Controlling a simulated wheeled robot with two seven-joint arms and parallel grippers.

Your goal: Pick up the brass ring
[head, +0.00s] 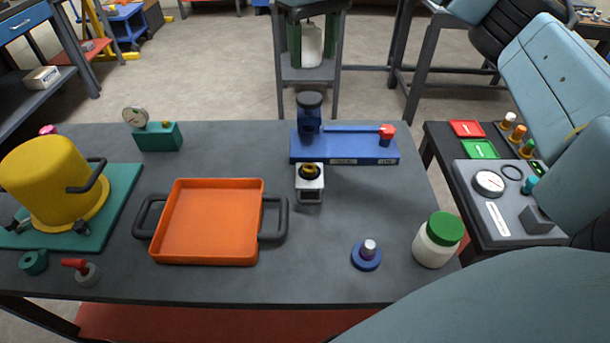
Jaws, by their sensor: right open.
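A small brass-yellow ring (311,171) appears on top of a silver block with a dark opening (310,190), at the middle of the grey table. It is small here, and I cannot tell how it is seated. My right arm comes in at the right edge and folds up to the top right. My right gripper (437,6) is at the top edge, mostly cut off, open and far from the ring. My left gripper is not in view.
A blue fixture (345,149) stands right behind the silver block. An orange tray (209,222) lies to its left. A blue-based peg (367,257) and green-lidded jar (438,240) stand front right. A yellow pot (45,178) is at left.

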